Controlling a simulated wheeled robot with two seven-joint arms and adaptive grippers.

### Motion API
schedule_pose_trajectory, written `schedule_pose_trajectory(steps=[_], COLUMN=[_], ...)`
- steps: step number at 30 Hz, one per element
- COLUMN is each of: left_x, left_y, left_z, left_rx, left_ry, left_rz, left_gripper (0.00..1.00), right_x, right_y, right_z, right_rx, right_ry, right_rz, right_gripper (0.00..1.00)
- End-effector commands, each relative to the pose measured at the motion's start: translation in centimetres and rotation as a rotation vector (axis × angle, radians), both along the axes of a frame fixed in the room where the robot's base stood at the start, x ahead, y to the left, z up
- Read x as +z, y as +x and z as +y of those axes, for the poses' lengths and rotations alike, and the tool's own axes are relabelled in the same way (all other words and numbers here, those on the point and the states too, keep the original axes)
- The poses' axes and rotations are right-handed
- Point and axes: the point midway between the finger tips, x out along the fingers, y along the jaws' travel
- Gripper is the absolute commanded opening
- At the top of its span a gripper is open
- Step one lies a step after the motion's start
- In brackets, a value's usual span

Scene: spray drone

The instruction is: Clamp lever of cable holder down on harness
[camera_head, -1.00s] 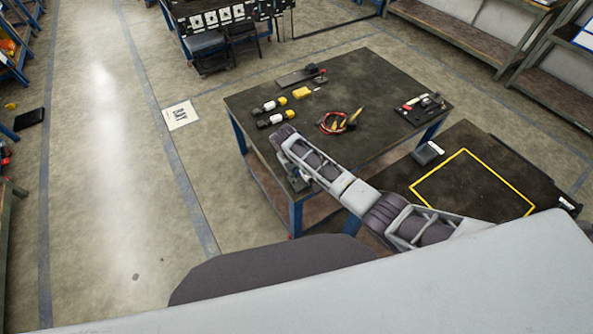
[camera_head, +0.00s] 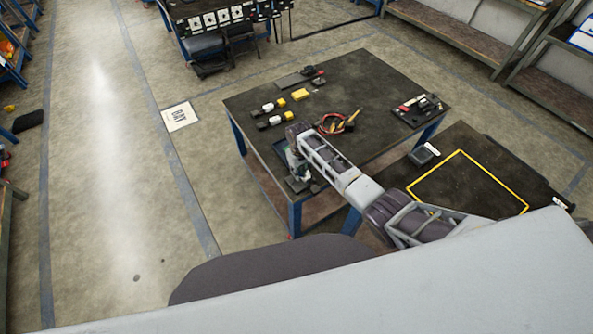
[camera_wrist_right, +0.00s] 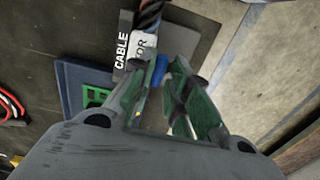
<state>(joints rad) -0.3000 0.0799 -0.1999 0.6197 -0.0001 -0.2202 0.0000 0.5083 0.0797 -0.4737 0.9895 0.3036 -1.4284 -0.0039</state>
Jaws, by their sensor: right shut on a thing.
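In the right wrist view the cable holder (camera_wrist_right: 143,47), with a white label reading CABLE, stands on a dark grey plate (camera_wrist_right: 200,42). The dark and reddish cables of the harness (camera_wrist_right: 152,14) run into it from the top. A blue piece (camera_wrist_right: 160,70), which looks like the tip of the clamp lever, lies between the fingertips of my right gripper (camera_wrist_right: 158,82). The green-padded fingers are shut on it. In the head view my right gripper (camera_head: 302,180) is at the table's near left corner, and the holder is hidden or too small to make out. My left gripper is not in view.
A dark blue tray (camera_wrist_right: 70,88) with a green part (camera_wrist_right: 92,97) lies beside the holder. On the table (camera_head: 375,75) are a red cable loop (camera_head: 338,122), yellow-and-white connectors and black tools. The table edge drops to the concrete floor close by.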

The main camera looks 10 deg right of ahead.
Motion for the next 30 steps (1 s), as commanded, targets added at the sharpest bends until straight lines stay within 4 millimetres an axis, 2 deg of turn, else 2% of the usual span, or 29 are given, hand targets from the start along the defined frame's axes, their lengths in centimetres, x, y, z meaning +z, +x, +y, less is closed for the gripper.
schedule_pose_trajectory(steps=[12, 13, 16, 30], left_x=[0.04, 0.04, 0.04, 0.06], left_y=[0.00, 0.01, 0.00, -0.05], left_z=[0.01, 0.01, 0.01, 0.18], left_rx=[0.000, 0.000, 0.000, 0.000], left_ry=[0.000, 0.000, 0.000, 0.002], left_rz=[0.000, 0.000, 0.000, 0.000], left_gripper=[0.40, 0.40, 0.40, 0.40], right_x=[-0.36, -0.36, -0.31, 0.13], right_y=[-0.08, -0.08, -0.06, 0.06], right_z=[-0.36, -0.36, -0.31, -0.19], right_rx=[-0.002, -0.002, -0.001, -0.001], right_ry=[0.022, 0.022, 0.022, 0.025], right_rz=[0.010, 0.010, 0.010, 0.008], right_gripper=[0.00, 0.22, 0.33, 0.33])
